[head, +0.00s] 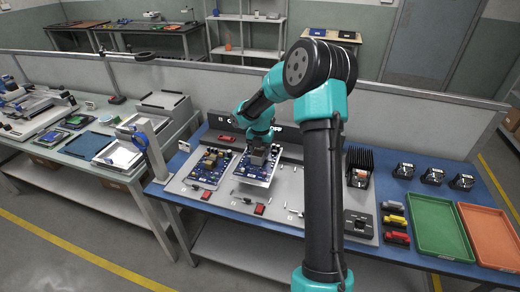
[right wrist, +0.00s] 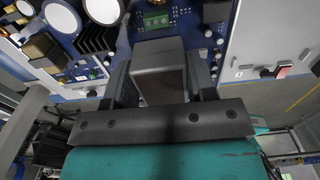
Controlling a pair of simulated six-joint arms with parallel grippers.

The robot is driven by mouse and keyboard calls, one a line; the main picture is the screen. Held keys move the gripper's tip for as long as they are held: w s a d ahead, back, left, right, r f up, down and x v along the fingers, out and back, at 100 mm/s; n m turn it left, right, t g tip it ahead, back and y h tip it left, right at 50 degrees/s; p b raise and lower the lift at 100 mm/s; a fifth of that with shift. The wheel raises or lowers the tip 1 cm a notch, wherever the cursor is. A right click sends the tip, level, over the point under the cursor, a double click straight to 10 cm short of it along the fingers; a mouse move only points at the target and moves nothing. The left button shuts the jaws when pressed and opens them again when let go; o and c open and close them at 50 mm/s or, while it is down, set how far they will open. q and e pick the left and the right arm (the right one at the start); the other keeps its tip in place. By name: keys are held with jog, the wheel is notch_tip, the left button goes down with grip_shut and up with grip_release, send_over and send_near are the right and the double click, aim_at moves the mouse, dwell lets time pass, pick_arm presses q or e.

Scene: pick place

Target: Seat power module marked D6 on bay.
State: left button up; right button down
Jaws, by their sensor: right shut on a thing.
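My right gripper (head: 259,143) is over the right-hand blue circuit board (head: 250,178) and is shut on a grey box-shaped module (right wrist: 158,58). The module sits between the two dark fingers in the right wrist view, with a green terminal block (right wrist: 156,20) on the board just beyond it. In the head view the module (head: 257,157) is mostly under the gripper. I cannot read a D6 mark. I cannot tell whether its underside touches the board, and the bay beneath is hidden. My left gripper is not in view.
A second populated blue board (head: 206,168) lies to the left. On the right are a black finned block (head: 359,160), several dark round-topped parts (head: 433,175), coloured blocks (head: 394,221), a green tray (head: 438,228) and an orange tray (head: 488,236). Small red-handled parts (head: 260,209) lie in front.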

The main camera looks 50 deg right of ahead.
jog(key=shift+f, duration=3.3)
jog(key=shift+f, duration=1.1)
jog(key=shift+c, duration=1.8)
grip_release()
jog(key=c, duration=0.4)
jog(key=shift+o, duration=0.2)
jog(key=shift+r, duration=0.1)
jog(key=shift+r, duration=3.4)
jog(key=shift+a, duration=0.1)
